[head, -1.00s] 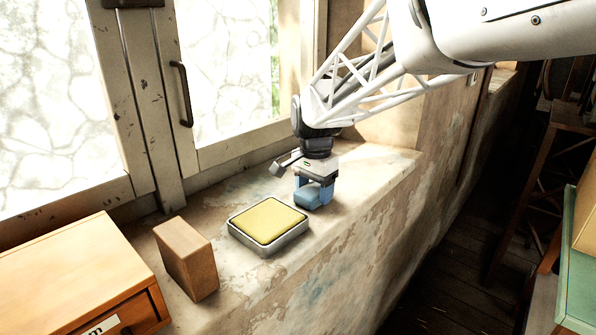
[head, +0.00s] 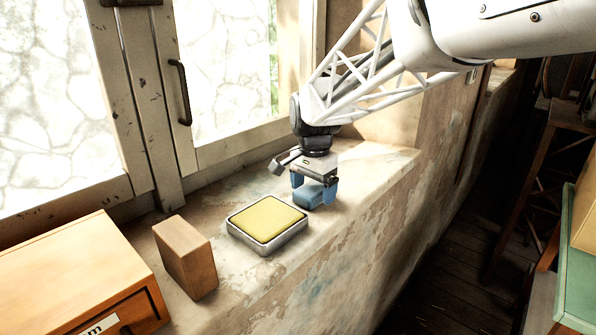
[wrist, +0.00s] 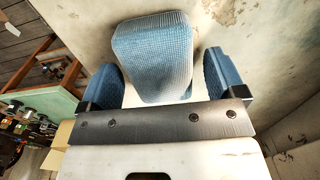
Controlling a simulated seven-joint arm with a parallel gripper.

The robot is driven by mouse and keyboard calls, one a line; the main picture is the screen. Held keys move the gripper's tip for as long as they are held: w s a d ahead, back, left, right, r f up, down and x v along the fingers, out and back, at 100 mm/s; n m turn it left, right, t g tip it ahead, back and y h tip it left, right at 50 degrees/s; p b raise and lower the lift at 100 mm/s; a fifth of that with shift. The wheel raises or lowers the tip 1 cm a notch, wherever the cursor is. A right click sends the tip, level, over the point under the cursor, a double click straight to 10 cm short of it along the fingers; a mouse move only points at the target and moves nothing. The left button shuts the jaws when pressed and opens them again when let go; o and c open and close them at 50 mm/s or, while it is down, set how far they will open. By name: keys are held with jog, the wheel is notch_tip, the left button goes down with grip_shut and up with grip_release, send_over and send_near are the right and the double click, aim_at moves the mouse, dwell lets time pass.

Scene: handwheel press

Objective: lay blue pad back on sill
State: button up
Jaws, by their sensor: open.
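The blue pad (head: 308,196) lies on the stone sill (head: 365,165), just right of the grey tray with the yellow pad. In the wrist view the pad (wrist: 152,55) shows large between the two blue fingers, with a gap on its right side and a narrower one on its left. My gripper (head: 314,187) is open above and around the pad, pointing down. The underside of the pad is hidden.
A yellow pad in a grey metal tray (head: 263,244) stands close by on the left. A wooden block (head: 186,258) and a wooden drawer box (head: 75,280) stand further left. The window (head: 225,80) is behind. The sill's front edge drops off nearby.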

aim_at(314, 188)
notch_tip(314, 188, up, 12)
dwell(0.6)
jog(key=shift+s, duration=0.1)
dwell(0.5)
jog(key=s+d+f+n+t, duration=0.1)
jog(key=s+d+f+n, duration=0.2)
jog(key=s, duration=0.6)
jog(key=s+d+f+n, duration=0.3)
jog(key=s+f, duration=0.3)
jog(key=s, duration=0.4)
jog(key=s+d+f+n+t, duration=0.1)
jog(key=s+d+f, duration=0.3)
jog(key=s, duration=0.6)
jog(key=shift+s+d+f+n+t, duration=0.3)
jog(key=shift+d+n, duration=0.35)
jog(key=shift+n, duration=0.25)
